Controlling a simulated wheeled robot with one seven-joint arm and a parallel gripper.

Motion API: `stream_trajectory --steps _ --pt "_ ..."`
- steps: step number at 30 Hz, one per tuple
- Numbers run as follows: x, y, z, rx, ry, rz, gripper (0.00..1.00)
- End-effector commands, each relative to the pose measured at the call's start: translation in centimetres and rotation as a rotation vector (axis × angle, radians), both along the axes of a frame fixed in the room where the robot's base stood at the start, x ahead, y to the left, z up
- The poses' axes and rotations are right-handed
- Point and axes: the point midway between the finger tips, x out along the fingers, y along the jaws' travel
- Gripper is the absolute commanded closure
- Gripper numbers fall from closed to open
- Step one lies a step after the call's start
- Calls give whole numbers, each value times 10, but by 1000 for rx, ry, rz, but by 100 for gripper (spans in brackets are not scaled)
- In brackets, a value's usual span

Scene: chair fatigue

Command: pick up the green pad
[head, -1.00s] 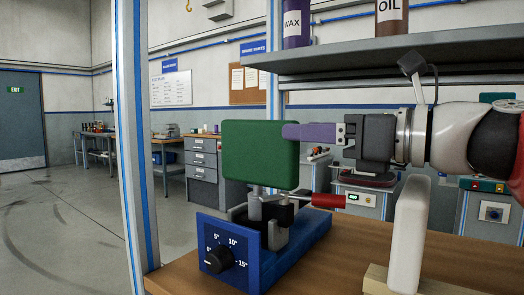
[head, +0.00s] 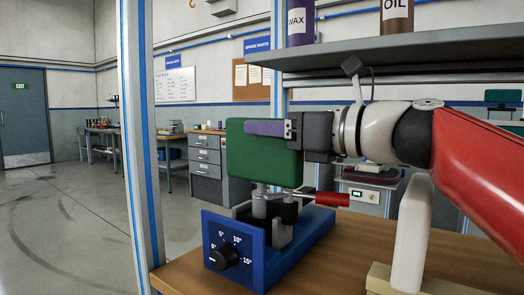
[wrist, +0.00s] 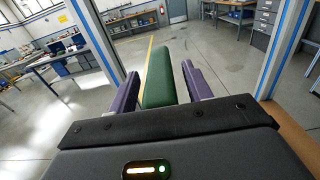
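The green pad (head: 262,158) is an upright slab with rounded corners, held on a metal post of the blue fixture (head: 270,250). My gripper (head: 265,128) reaches in from the right, with one purple finger across the near face of the pad's upper right part. In the wrist view the pad (wrist: 159,78) stands between the two purple fingers, with narrow gaps showing on both sides. The gripper is open around the pad. The far finger is hidden behind the pad in the head view.
The fixture has an angle dial (head: 225,257) and a red handle (head: 331,199). A white upright block (head: 411,235) stands on the wooden bench (head: 345,245) below my arm. A shelf (head: 400,55) with bottles hangs above. A blue-striped post (head: 139,120) stands at the left.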

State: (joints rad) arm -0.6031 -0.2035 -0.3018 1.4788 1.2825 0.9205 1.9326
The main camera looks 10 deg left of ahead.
Motion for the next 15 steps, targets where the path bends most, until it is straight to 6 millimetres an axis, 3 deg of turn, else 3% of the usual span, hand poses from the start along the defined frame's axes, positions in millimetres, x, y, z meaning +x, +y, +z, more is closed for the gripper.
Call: stream_trajectory --steps 1,11,15 --pt "0 0 0 0 0 0 58" --pt "0 0 0 0 0 0 100" --pt "0 0 1 2 -1 0 100"
